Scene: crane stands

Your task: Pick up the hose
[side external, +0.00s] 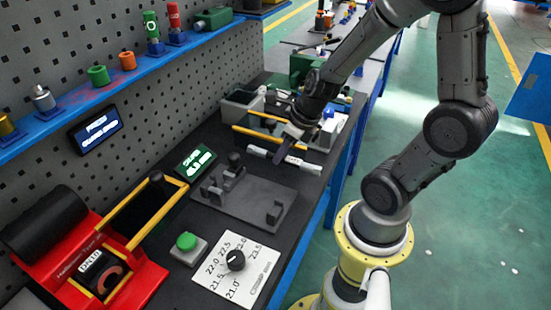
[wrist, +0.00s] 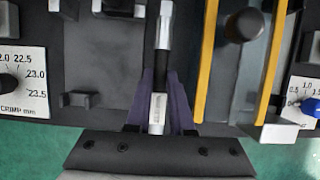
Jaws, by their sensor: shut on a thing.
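The hose, a thin straight piece with white end sections and a dark middle, shows in the side external view (side external: 305,165) in front of the grey bin area. It also shows in the wrist view (wrist: 165,28), running upward from between the fingers. My gripper (side external: 285,153) is around the hose near its middle, pointing down. In the wrist view my gripper (wrist: 160,95) has its two dark fingers closed on either side of the hose, near the lower white section. The hose lies low over the black bench; I cannot tell whether it touches the bench.
A dark fixture plate (side external: 245,197) with upright brackets lies left of the hose. A crimp dial panel (side external: 238,268) and green button (side external: 186,242) are nearer the camera. A red crimper (side external: 80,250) stands lower left.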

